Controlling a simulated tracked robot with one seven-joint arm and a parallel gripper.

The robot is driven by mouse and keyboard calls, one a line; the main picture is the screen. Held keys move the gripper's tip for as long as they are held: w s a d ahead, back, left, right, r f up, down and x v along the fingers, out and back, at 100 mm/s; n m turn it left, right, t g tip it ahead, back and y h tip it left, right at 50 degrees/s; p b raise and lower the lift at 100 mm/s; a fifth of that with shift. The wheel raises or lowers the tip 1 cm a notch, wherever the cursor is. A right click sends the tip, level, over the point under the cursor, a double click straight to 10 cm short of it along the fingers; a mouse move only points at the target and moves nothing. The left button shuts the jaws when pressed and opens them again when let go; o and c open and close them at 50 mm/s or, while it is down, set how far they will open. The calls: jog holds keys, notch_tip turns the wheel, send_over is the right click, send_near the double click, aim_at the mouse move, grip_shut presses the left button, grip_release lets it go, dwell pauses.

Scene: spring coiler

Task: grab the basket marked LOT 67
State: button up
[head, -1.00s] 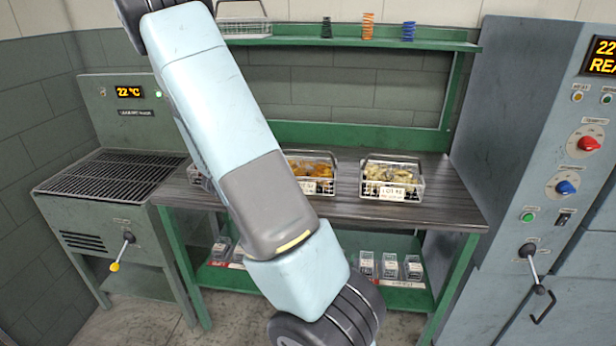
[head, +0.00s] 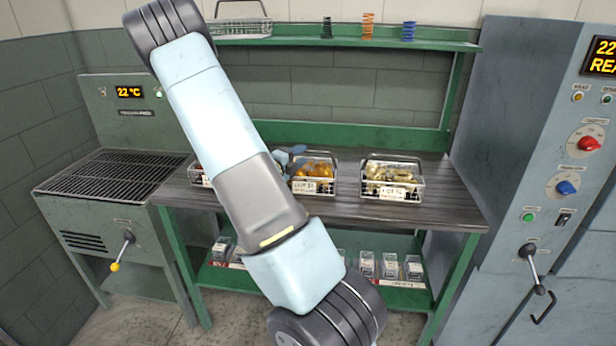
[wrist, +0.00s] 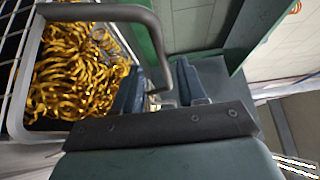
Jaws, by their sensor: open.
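A wire basket of orange-gold springs (head: 313,186) stands in the middle of the bench; its tag starts with LOT, but I cannot read the number surely. A right basket of paler springs (head: 392,192) also has a LOT tag with unclear digits. A left basket (head: 197,175) is mostly hidden by my arm. My gripper (head: 290,156) is at the upper left of the middle basket. In the wrist view my gripper (wrist: 160,90) is open, with part of a grey basket handle (wrist: 150,40) between or just above its fingers. Gold springs (wrist: 80,75) lie beside it.
The bench (head: 440,200) is clear right of the baskets. A green shelf (head: 350,42) above holds an empty wire basket (head: 240,28) and three springs. Small boxes (head: 390,266) stand on the lower shelf. A grill unit (head: 110,180) is left and a control cabinet (head: 545,180) right.

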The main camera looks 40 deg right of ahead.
aim_at(310, 167)
jog(key=shift+w+d+r, duration=0.15)
jog(key=shift+d, duration=1.2)
jog(key=shift+w+d+r, duration=0.1)
jog(key=shift+d, duration=1.2)
jog(key=c, duration=0.7)
grip_shut()
jog(key=shift+f, duration=0.1)
